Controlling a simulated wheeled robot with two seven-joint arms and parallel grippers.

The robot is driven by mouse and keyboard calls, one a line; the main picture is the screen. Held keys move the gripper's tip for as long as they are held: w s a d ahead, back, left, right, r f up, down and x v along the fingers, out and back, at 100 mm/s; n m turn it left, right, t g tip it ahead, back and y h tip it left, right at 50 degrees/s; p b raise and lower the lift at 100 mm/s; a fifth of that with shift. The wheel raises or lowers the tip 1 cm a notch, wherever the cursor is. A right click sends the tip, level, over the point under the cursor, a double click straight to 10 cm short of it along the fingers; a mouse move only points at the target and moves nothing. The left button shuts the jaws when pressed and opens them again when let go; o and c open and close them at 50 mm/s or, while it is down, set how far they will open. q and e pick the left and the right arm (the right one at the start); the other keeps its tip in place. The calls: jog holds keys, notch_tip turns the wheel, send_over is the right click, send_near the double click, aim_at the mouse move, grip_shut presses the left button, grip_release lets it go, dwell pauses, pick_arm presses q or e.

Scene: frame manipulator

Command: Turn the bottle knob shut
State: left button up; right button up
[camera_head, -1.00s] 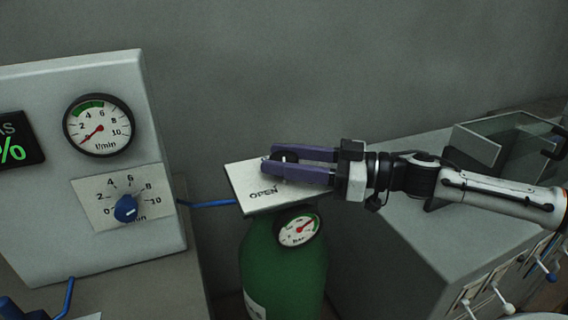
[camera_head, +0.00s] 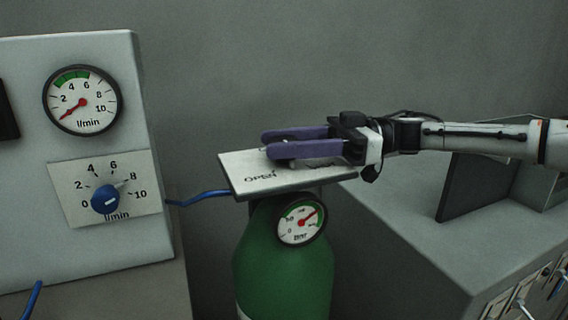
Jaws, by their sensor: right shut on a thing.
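A green gas bottle (camera_head: 283,262) stands below a white plate marked OPEN (camera_head: 250,180). A round pressure gauge (camera_head: 301,221) sits on the bottle's front, its red needle pointing to the upper right. My right gripper (camera_head: 267,144) comes in from the right over the plate, its two purple fingers lying nearly level and pointing left. It is shut on the bottle knob, which is mostly hidden by the fingers. My left gripper is not in view.
At left stands a grey panel with a flow gauge (camera_head: 82,101) and a blue dial (camera_head: 104,199). A blue hose (camera_head: 198,198) runs from the panel to the bottle. A grey cabinet (camera_head: 430,240) with an open-topped box stands at right.

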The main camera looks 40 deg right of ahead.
jog(key=shift+w+f+n+g+y+b, duration=0.1)
jog(key=shift+f+n+g+y+b, duration=0.15)
jog(key=shift+n+g+b, duration=0.25)
jog(key=shift+f+n+g+y+b, duration=0.25)
jog(key=shift+g+b, duration=0.2)
jog(key=shift+g, duration=0.25)
jog(key=shift+r+n+g, duration=0.15)
jog(key=shift+n+g, duration=0.3)
jog(key=shift+g, duration=0.15)
jog(key=n+g, duration=0.2)
jog(key=g, duration=0.1)
jog(key=n+g+p, duration=0.1)
jog(key=g, duration=0.1)
jog(key=shift+r+y, duration=0.25)
jog(key=shift+y, duration=0.05)
jog(key=shift+n+g, duration=0.6)
jog(key=shift+g, duration=0.2)
jog(key=o, duration=1.1)
jog(key=shift+r, duration=0.1)
